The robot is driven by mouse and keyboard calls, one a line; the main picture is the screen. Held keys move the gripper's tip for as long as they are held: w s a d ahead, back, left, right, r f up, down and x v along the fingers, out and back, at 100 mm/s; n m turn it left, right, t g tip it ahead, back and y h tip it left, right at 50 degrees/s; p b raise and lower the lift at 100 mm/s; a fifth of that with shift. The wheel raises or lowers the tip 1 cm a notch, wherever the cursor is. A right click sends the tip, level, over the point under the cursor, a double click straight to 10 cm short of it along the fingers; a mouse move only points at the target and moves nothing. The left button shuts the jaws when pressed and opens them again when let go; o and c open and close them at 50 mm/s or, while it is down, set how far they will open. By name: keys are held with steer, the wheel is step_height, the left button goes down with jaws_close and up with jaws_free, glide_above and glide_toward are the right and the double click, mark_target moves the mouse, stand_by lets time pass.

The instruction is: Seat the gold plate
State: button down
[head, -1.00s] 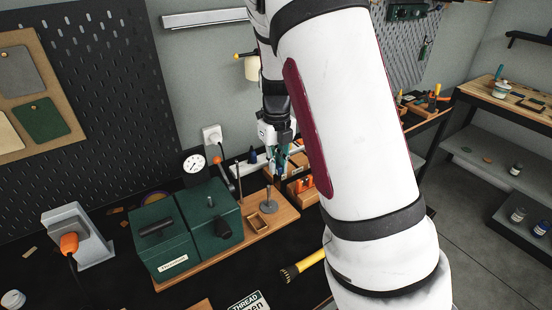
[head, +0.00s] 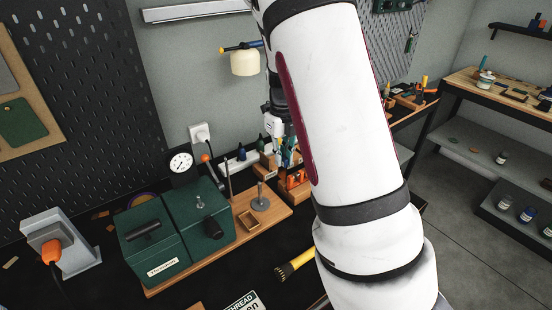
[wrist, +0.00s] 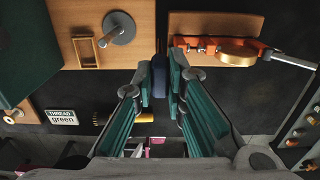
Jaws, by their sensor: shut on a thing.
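My gripper (wrist: 159,82) is seen from behind in the wrist view, with its teal-padded fingers close together. In the head view my gripper (head: 283,152) is partly hidden by my arm, near the orange tools at the bench back. The green press (head: 200,215) stands left of it on a wooden base (head: 222,252). A small brass-coloured frame (wrist: 87,51) lies on that base.
A post with a round grey foot (wrist: 118,29) stands beside the frame. An orange tool with a gold round part (wrist: 238,53) lies on a second wooden board (wrist: 216,20).

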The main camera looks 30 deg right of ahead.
steer(key=shift+w+d+b, duration=0.1)
steer(key=shift+d+b, duration=0.55)
steer(key=shift+d, duration=1.75)
steer(key=shift+f, duration=0.1)
steer(key=shift+f+b, duration=0.8)
steer(key=shift+f, duration=1.5)
steer(key=c, duration=1.5)
jaws_free()
steer(key=shift+c, duration=0.2)
step_height(320, 180, up, 12)
